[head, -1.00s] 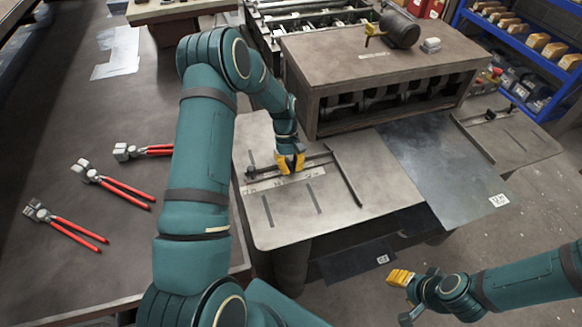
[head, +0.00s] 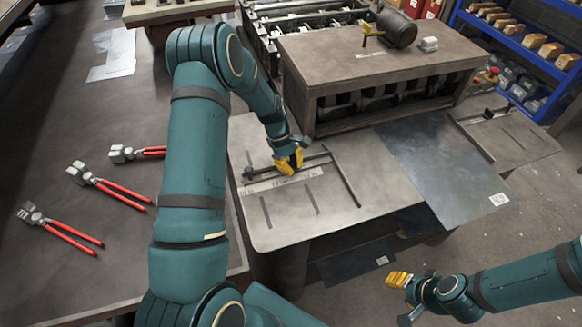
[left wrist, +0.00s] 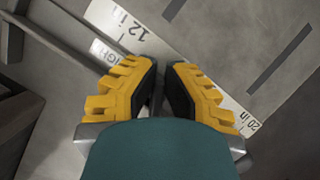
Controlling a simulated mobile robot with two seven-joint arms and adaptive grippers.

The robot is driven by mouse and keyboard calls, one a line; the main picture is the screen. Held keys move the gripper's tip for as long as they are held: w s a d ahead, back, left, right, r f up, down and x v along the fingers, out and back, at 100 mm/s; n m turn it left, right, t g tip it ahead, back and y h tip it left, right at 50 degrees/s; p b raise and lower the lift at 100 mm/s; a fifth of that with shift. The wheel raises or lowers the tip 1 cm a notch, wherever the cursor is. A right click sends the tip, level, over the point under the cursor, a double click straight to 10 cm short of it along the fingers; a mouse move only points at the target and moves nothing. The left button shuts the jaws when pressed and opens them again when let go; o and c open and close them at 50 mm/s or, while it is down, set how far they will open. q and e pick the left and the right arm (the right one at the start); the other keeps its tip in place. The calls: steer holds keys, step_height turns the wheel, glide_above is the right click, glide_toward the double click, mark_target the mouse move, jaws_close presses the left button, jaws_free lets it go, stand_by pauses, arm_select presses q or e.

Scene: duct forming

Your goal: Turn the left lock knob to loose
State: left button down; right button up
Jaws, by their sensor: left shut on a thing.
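My left gripper (head: 289,163) points down at the bar and scale on the grey metal table (head: 380,190). Its yellow fingers are shut on the left lock knob, which they almost wholly hide. In the left wrist view the gripper (left wrist: 162,85) shows dark inner pads close together over the white scale strip (left wrist: 135,33), marked 12 in and 20 in. The knob's setting cannot be read. My right gripper (head: 399,279) hangs at the lower right, away from the table; its opening cannot be made out.
A dark round knob (head: 249,172) stands at the bar's left end. A wooden-topped machine housing (head: 375,60) rises close behind. A dark metal sheet (head: 440,165) lies to the right. Red-handled pliers (head: 110,187) lie on the left bench.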

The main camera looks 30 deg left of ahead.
stand_by(0.5)
arm_select(q)
steer(key=c, duration=1)
jaws_free()
steer(key=shift+c, duration=0.2)
